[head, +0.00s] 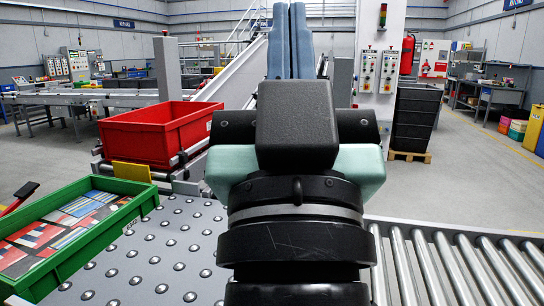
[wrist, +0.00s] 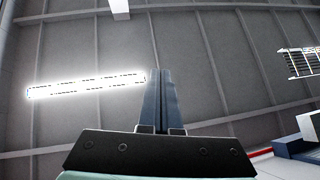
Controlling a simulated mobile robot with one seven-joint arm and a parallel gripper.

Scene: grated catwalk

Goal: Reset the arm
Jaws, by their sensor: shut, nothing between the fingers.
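My gripper (head: 289,38) points up and away in the middle of the head view. Its two long blue-grey fingers lie side by side, shut with nothing between them. My black and pale green arm stands upright below it and hides part of the scene behind. In the wrist view my gripper (wrist: 158,100) is seen against the grey ceiling, its fingers together. The gripper touches nothing.
A green tray (head: 113,226) with coloured flat pieces lies at the left on a ball-transfer table (head: 165,262). A red crate (head: 155,132) stands behind it. A roller conveyor (head: 455,265) runs at the right. Black stacked crates (head: 414,117) stand on a pallet behind.

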